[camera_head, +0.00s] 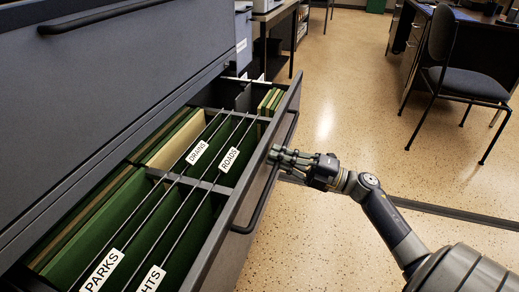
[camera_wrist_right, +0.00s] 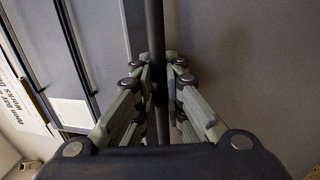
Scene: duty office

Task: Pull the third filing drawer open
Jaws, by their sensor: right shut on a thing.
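A grey filing drawer (camera_head: 238,200) stands pulled out from the cabinet, showing green hanging folders with labels such as PARKS, DRAINS and ROADS. Its dark bar handle (camera_head: 257,212) runs along the outer front. My right gripper (camera_head: 274,156) reaches in from the right and is shut around this handle, near its far part. In the right wrist view the handle (camera_wrist_right: 157,45) passes upright between the fingers of the gripper (camera_wrist_right: 161,75). The fingers hide part of the handle. My left gripper is not in view.
A closed drawer front (camera_head: 95,95) with its own handle (camera_head: 105,15) is above the open one. A desk (camera_head: 480,38) and a dark chair (camera_head: 465,85) stand at the upper right. A table (camera_head: 277,14) is at the back. The speckled floor (camera_head: 350,90) between is clear.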

